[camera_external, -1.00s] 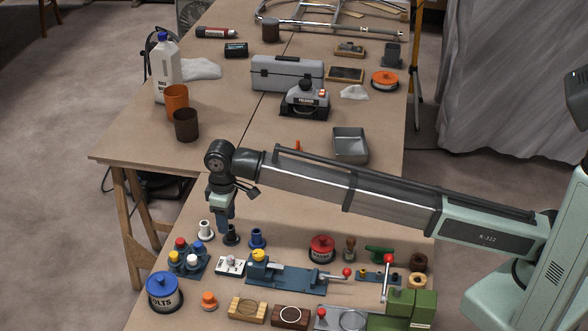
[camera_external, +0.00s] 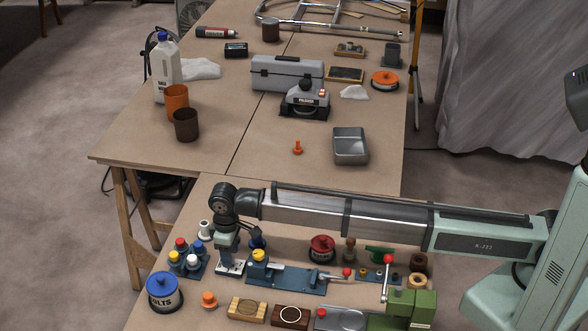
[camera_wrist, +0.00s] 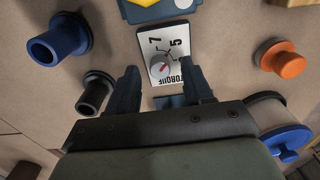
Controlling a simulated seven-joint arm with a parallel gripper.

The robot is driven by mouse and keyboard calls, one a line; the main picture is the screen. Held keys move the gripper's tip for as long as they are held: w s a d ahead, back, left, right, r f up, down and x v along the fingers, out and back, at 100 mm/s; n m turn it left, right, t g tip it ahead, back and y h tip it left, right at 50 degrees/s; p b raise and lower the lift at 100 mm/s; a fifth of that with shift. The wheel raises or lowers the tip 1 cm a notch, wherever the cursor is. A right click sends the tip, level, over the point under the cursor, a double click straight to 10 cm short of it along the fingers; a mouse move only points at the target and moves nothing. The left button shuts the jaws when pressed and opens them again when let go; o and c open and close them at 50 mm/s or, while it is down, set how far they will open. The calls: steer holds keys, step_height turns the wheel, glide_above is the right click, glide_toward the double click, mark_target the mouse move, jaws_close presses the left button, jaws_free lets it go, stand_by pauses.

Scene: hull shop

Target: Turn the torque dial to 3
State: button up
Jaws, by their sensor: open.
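The torque dial (camera_wrist: 153,47) is a small white plate with black "7" and "5", the word TORQUE and a small round dial with a red mark, in the wrist view. I cannot read its exact setting, and no 3 is clearly visible. In the external view the dial plate (camera_external: 228,270) lies on the near table, partly covered by my gripper (camera_external: 230,257). My gripper in the wrist view (camera_wrist: 160,84) is open, with its dark fingers on either side of the plate's lower part.
A blue spool (camera_wrist: 62,42), a dark spool (camera_wrist: 95,93) and an orange knob (camera_wrist: 282,63) stand around the dial. A blue clamp fixture (camera_external: 285,277) is to its right, a rack of coloured caps (camera_external: 187,260) to its left, and a blue-lidded can (camera_external: 164,292) in front.

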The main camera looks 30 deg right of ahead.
steer(key=shift+f, duration=0.4)
steer(key=shift+c, duration=0.5)
jaws_close()
